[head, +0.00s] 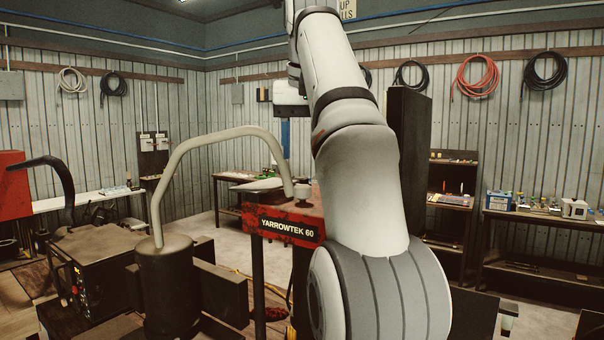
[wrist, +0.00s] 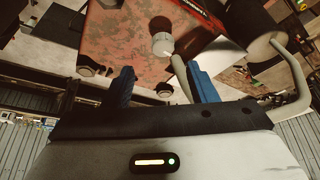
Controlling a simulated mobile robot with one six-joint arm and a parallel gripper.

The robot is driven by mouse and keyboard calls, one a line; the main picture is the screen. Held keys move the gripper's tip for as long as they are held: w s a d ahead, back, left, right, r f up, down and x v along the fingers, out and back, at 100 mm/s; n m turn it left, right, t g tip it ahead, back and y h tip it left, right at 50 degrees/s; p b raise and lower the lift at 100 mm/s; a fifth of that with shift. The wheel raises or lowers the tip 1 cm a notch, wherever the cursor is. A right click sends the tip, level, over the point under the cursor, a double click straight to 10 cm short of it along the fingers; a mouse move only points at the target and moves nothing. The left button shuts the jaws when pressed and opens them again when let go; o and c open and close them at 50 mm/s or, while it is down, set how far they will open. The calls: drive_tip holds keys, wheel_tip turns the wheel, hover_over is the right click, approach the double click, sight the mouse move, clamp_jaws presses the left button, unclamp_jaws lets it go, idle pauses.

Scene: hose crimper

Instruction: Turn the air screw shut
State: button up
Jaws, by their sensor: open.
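The red crimper body (head: 276,222), marked YARROWTEK 60, stands in the middle of the head view. A small grey knob (head: 302,193) sits on its top; a pale round knob shows on the red, worn face in the wrist view (wrist: 163,44). A small dark round part (wrist: 165,90) shows nearer, between my fingers. I cannot tell for certain which is the air screw. My gripper (wrist: 160,76) has its blue fingers apart with nothing held. In the head view my gripper (head: 285,148) points down above the crimper, partly behind my arm.
A bent grey pipe (head: 217,140) arches from a dark cylinder (head: 167,275) to the crimper top, close to the knob. It also shows in the wrist view (wrist: 298,88). Benches (head: 535,215) with small items line the wall. My arm hides the crimper's right side.

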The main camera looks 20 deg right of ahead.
sight(303, 186)
drive_tip(key=shift+a+x, duration=0.2)
drive_tip(key=shift+x, duration=3.6)
drive_tip(key=shift+c, duration=0.5)
drive_tip(key=c, duration=0.9)
drive_tip(key=shift+o, duration=0.2)
drive_tip(key=shift+n+y, duration=0.4)
drive_tip(key=shift+n, duration=0.6)
drive_tip(key=o, duration=1)
drive_tip(key=shift+c, duration=0.2)
